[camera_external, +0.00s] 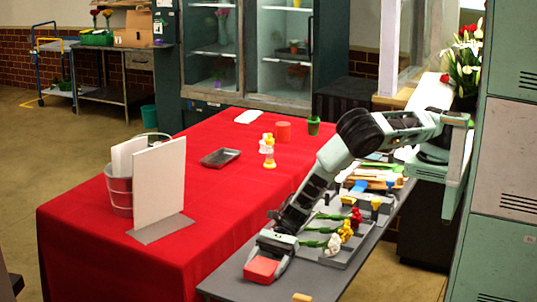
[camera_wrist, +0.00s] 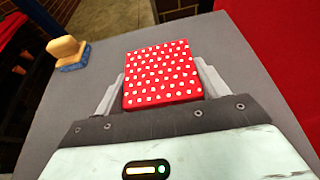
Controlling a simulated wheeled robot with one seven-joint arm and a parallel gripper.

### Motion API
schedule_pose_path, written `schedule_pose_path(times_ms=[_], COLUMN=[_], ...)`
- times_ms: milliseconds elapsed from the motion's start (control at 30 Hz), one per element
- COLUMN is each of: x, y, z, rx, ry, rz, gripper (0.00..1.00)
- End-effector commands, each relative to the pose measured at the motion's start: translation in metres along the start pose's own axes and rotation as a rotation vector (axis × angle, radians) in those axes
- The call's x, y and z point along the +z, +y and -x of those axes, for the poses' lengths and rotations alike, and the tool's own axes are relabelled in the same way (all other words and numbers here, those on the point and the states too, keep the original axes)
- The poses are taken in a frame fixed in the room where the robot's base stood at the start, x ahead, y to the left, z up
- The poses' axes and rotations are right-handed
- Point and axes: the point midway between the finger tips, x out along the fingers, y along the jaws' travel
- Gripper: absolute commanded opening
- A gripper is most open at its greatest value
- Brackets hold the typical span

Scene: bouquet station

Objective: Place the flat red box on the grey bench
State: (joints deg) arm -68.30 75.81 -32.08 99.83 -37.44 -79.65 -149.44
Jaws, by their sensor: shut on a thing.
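The flat red box (camera_external: 261,269) is at the near end of the grey bench (camera_external: 225,287) in the external view. In the wrist view the red box (camera_wrist: 162,75) shows a top with white dots. My gripper (camera_wrist: 160,82) is shut on it, with one finger on each side. The grey bench (camera_wrist: 235,65) lies beneath it. My gripper (camera_external: 264,262) points down at the bench in the external view. I cannot tell whether the box touches the bench or is slightly above it.
A tan wooden thing with a blue base (camera_wrist: 68,52) stands on the bench, apart from the box. A grey tray of flowers (camera_external: 345,255) lies farther along the bench. The red-covered table (camera_external: 90,240) stands to the left. Bare bench surrounds the box.

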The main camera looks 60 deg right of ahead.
Motion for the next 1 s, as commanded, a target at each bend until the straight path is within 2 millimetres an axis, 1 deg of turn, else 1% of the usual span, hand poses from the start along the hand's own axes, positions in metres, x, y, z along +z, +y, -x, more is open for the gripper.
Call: schedule_pose_path(times_ms=[200,233,300,567,667,767,867,1000], x=[-0.004,-0.003,-0.002,-0.002,0.002,-0.001,-0.002,-0.002], y=[0.0,0.0,0.0,0.0,0.0,-0.001,-0.001,-0.001], z=[-0.002,-0.001,-0.001,-0.001,0.001,0.011,0.03,0.061], rx=[0.0,0.0,0.0,0.0,0.0,-0.002,-0.004,-0.004], ry=[0.0,0.001,0.001,0.001,0.001,0.002,0.001,0.001], rz=[0.0,0.0,0.0,0.0,0.0,0.0,-0.002,-0.001], gripper=[0.46,0.78,0.94,0.94,0.94,0.94,0.94,0.94])
